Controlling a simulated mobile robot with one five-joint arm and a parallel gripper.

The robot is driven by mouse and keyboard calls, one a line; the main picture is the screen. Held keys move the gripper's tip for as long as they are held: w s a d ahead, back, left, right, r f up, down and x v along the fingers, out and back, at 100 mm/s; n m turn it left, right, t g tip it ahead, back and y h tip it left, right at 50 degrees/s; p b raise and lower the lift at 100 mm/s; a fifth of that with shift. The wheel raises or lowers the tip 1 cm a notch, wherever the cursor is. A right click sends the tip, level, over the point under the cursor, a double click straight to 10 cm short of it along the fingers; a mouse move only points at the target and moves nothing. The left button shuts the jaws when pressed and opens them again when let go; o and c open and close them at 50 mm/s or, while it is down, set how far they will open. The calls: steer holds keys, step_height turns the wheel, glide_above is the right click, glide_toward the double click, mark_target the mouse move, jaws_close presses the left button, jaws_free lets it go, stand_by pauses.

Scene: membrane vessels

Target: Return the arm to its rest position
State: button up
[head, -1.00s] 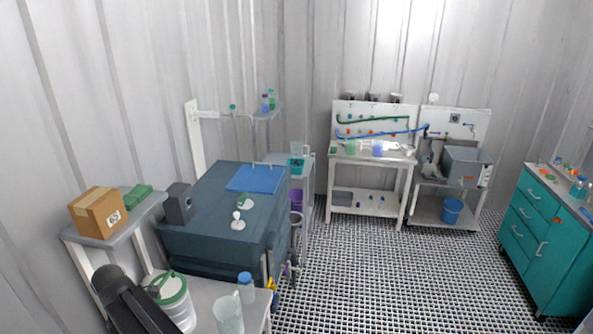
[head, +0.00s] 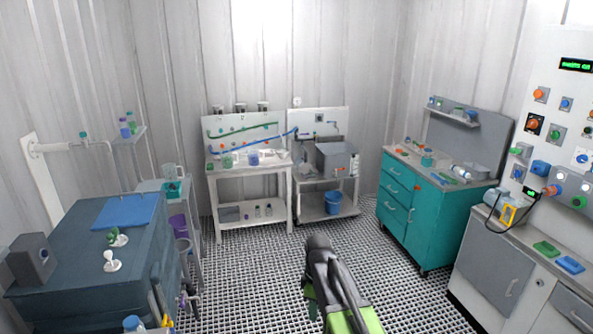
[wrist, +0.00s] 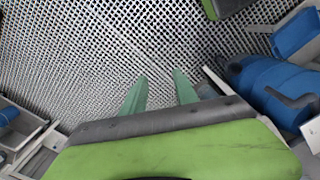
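My arm (head: 340,290), dark grey and lime green, rises at the bottom middle of the head view, in front of the grated floor. It appears clear of the furniture. In the wrist view my gripper (wrist: 160,76) has two pale green fingers set apart, with only floor grating between them. It is open and holds nothing. I cannot make out the fingertips clearly in the head view.
The dark blue bench (head: 80,250) stands at left. A white rack (head: 250,185) and a sink cart (head: 325,190) are at the back. A teal cabinet (head: 425,215) and a grey counter (head: 500,275) stand at right. The grated floor (head: 255,270) between is clear.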

steer(key=s+d+m, duration=0.9)
steer(key=d+m, duration=0.2)
steer(key=m, duration=0.3)
steer(key=shift+s+d+f, duration=0.25)
steer(key=shift+d+f, duration=0.15)
steer(key=shift+f, duration=0.05)
